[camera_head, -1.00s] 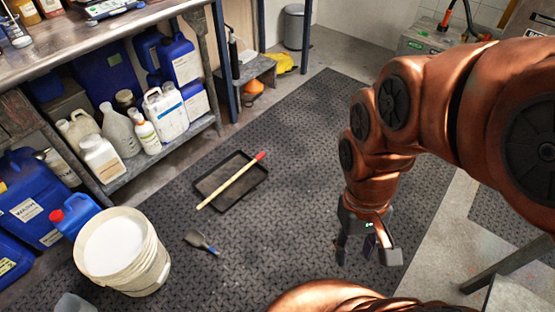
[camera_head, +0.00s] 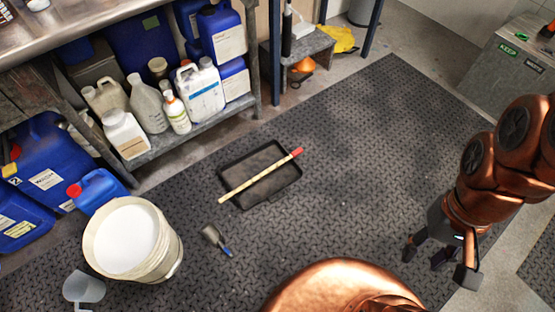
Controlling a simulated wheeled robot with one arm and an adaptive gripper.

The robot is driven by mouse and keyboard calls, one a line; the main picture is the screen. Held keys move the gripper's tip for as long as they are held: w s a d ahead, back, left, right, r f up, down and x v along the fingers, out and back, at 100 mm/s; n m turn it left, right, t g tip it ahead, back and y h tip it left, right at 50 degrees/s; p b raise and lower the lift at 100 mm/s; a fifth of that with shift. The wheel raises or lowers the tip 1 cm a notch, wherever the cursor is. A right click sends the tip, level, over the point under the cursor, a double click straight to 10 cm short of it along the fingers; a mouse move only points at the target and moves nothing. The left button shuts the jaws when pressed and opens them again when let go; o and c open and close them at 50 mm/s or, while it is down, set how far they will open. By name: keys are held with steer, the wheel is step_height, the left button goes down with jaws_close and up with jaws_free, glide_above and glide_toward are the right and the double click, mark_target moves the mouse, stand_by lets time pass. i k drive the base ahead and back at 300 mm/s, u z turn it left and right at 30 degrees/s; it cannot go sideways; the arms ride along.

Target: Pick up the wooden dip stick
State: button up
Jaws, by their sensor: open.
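The wooden dip stick (camera_head: 256,178) is a thin pale rod with a red end at its upper right. It lies slantwise across a black shallow tray (camera_head: 285,191) on the dark floor mat, and its plain lower-left end reaches the tray's edge. My gripper (camera_head: 437,263) is at the lower right, above the mat, with its fingers spread and nothing between them. It is well to the right of the stick and apart from it.
A white bucket (camera_head: 174,256) of pale liquid stands at the lower left, with a small scraper (camera_head: 213,237) and a clear jug (camera_head: 84,289) near it. A shelf (camera_head: 190,138) with several containers lines the left. The mat (camera_head: 345,150) right of the tray is clear.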

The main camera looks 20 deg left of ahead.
mark_target(294, 154)
steer(key=u, duration=0.25)
steer(key=i, duration=0.75)
steer(key=u, duration=1.1)
steer(key=i, duration=0.55)
steer(key=u, duration=0.6)
